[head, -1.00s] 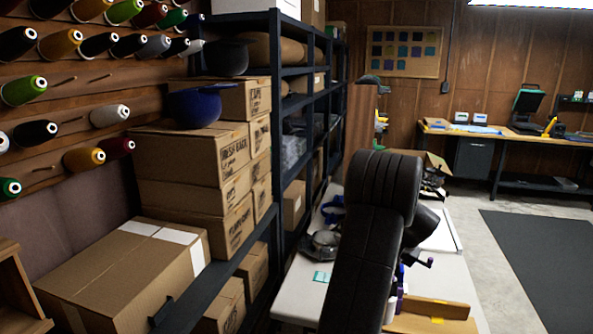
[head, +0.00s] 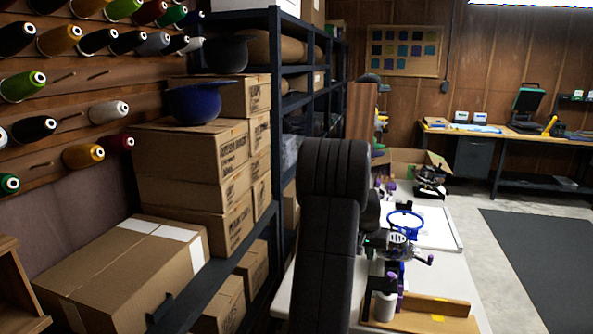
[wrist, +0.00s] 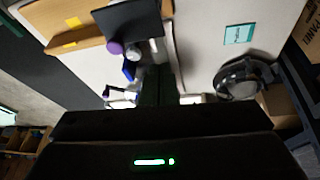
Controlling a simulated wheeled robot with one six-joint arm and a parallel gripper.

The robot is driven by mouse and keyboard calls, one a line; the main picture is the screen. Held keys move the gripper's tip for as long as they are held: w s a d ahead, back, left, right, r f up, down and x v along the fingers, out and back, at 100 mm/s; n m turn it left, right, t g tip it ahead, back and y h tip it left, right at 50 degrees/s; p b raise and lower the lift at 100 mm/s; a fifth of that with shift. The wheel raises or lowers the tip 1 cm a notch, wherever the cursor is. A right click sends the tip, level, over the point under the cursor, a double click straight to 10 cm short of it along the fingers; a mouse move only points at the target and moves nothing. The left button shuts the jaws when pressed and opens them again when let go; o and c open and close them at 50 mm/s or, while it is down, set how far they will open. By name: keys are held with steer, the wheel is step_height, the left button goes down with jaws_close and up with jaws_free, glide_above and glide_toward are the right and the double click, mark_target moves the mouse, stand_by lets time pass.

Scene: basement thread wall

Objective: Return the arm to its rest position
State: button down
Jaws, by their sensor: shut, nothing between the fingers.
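My arm (head: 330,220) rises as a black, padded column in the lower middle of the head view. It stands in front of the white table and hides part of it. My gripper (wrist: 158,88) shows in the wrist view as dark fingers beyond a dark housing with a green light. The fingers are shut and empty, above the white table top. In the head view the arm hides the gripper.
A dark cap (wrist: 243,78) and teal card (wrist: 239,34) lie there. Shelving (head: 276,120) with boxes stands left; open floor lies right.

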steer(key=shift+w+a+f+n+g+h+b, duration=0.1)
steer(key=shift+w+a+f+g+h+b, duration=0.05)
steer(key=shift+a+h+b, duration=0.45)
steer(key=shift+w+a+f+n+g+h+b, duration=0.1)
steer(key=shift+w+a+h+b, duration=0.1)
steer(key=shift+a+h+b, duration=0.35)
steer(key=shift+w+a+f+n+g+h+b, duration=0.1)
steer(key=shift+w+a+f+g+h+b, duration=0.05)
steer(key=shift+a+h+b, duration=0.4)
steer(key=shift+d, duration=0.1)
